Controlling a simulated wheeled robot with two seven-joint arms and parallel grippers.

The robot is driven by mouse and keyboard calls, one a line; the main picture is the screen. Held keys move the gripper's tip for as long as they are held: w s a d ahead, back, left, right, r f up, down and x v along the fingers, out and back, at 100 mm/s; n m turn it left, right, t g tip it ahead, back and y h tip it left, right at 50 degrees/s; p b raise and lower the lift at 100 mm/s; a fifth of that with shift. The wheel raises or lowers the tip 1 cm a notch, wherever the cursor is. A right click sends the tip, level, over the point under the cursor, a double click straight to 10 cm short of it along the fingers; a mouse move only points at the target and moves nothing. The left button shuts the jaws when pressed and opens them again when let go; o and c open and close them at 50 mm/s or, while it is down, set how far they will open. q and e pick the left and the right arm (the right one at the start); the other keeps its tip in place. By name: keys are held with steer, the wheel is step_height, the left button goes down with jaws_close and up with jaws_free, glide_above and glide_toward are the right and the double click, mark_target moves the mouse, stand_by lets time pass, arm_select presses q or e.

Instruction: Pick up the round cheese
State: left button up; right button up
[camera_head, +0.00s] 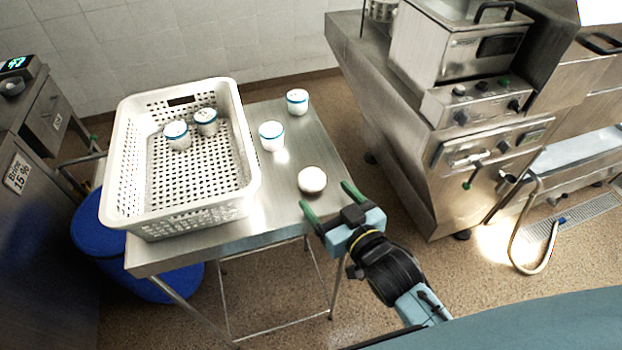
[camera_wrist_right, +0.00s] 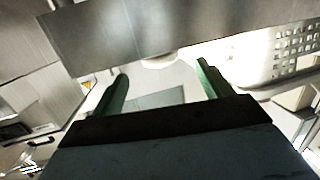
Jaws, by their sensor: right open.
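The round cheese (camera_head: 312,180) is a small white ball-like piece on the steel table (camera_head: 285,221), near its right edge. My right gripper (camera_head: 325,195) is open and empty, its two green fingers pointing toward the cheese from the near right side. The fingertips are just short of the cheese, roughly on either side of its near edge. In the right wrist view, a pale rounded shape that looks like the cheese (camera_wrist_right: 160,63) shows between and beyond the open fingers. My left gripper is not in view.
A white perforated basket (camera_head: 246,150) stands left on the table with two white blue-rimmed cups (camera_head: 177,135) inside. Two similar cups (camera_head: 271,136) (camera_head: 297,102) stand between basket and right edge. Steel kitchen equipment (camera_head: 440,130) stands right across a floor gap.

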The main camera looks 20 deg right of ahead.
mark_target(319, 188)
steer(key=x, duration=0.7)
steer(key=shift+w+a+f, duration=0.1)
steer(key=shift+w, duration=0.1)
steer(key=c, duration=1.1)
